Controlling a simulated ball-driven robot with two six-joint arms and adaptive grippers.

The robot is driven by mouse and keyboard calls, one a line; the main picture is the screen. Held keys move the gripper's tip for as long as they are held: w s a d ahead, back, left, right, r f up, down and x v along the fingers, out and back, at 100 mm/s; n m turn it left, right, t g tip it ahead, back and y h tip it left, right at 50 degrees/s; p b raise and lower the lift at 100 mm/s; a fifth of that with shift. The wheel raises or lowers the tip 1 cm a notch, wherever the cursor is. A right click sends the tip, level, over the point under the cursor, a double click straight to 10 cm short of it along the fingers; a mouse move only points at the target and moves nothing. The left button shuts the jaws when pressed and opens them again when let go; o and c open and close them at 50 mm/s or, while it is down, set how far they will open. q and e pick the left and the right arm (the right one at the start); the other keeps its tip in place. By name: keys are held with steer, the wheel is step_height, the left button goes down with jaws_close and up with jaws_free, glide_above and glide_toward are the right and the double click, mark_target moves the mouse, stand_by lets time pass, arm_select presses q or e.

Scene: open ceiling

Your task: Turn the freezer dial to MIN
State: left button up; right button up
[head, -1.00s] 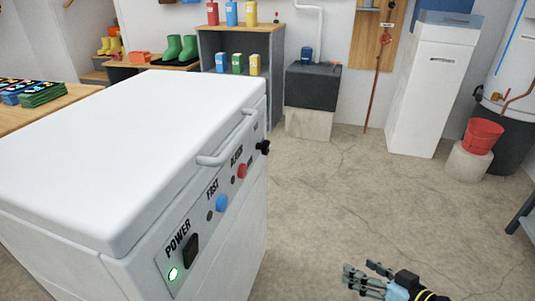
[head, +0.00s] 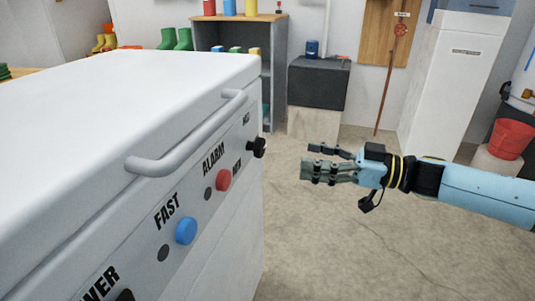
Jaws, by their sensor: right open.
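The white chest freezer (head: 110,110) fills the left of the head view, lid shut. Its black dial (head: 258,147) sticks out at the far right end of the front panel. Part of the MIN lettering shows beside the red button, and part of another label shows above the dial; I cannot tell where the dial points. My right gripper (head: 310,160) is open and empty, to the right of the dial, apart from it, its fingers pointing left toward the freezer. My left gripper is not in view.
A grey handle (head: 190,140) runs along the freezer lid's edge above the panel. A red ALARM button (head: 222,180) and a blue FAST button (head: 186,230) sit nearer on the panel. A red bucket (head: 510,137) stands at right. Concrete floor (head: 340,240) is clear beside the freezer.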

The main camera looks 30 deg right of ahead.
mark_target(263, 149)
steer(key=b+x, duration=0.2)
steer(key=x, duration=0.7)
steer(key=shift+w+a+b, duration=0.25)
steer(key=shift+w+b, duration=0.05)
steer(key=shift+w, duration=0.05)
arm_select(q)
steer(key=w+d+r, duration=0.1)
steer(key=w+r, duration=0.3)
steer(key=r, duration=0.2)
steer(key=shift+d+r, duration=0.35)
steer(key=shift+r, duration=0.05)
arm_select(e)
steer(key=c, duration=1.2)
